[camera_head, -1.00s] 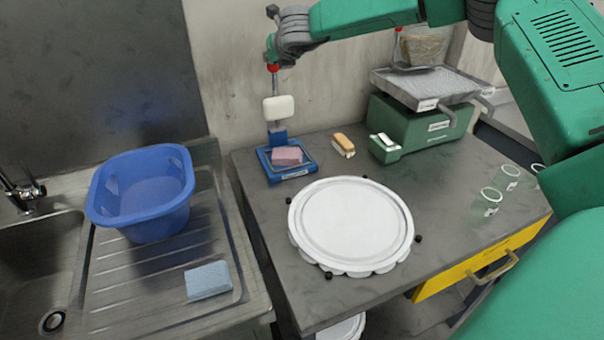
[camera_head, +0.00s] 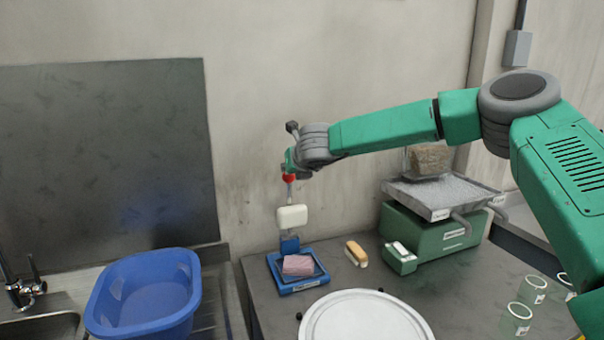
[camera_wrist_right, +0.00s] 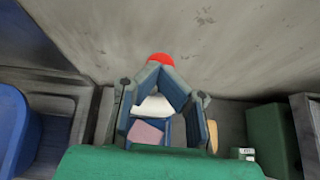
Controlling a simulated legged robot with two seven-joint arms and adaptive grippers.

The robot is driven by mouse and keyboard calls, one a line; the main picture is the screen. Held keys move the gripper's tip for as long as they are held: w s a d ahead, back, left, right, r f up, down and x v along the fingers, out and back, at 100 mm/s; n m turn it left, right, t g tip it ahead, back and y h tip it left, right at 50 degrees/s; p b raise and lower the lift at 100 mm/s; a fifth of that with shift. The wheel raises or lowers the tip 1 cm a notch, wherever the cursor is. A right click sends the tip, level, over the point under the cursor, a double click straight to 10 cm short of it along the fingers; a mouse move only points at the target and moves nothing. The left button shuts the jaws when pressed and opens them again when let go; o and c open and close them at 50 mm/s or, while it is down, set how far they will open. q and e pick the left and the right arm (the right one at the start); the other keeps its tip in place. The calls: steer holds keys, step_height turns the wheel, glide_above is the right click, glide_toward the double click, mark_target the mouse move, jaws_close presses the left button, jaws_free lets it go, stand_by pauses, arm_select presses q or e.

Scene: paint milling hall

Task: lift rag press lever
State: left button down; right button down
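The blue rag press (camera_head: 297,284) stands at the back left of the bench with a pink block-like rag (camera_head: 298,265) on its base. Its lever stands raised, with a white pad (camera_head: 292,217) well clear above the rag and a red knob (camera_head: 289,178) at the top. My right gripper (camera_head: 290,172) is at the knob. In the right wrist view its fingers (camera_wrist_right: 161,72) converge and close at the red knob (camera_wrist_right: 159,59); the white pad (camera_wrist_right: 154,107) and rag (camera_wrist_right: 146,131) show between and below them. My left gripper is not in view.
A blue tub (camera_head: 145,293) stands on the sink drainer at left. A wooden-handled brush (camera_head: 356,252), a green scale (camera_head: 435,235) with a metal tray, and glass jars (camera_head: 518,318) stand to the right. A white round lid (camera_head: 366,320) lies in front. A wall is close behind.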

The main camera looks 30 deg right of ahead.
steer(key=v, duration=0.9)
steer(key=shift+s+r, duration=0.15)
steer(key=shift+r, duration=0.15)
steer(key=shift+f, duration=0.1)
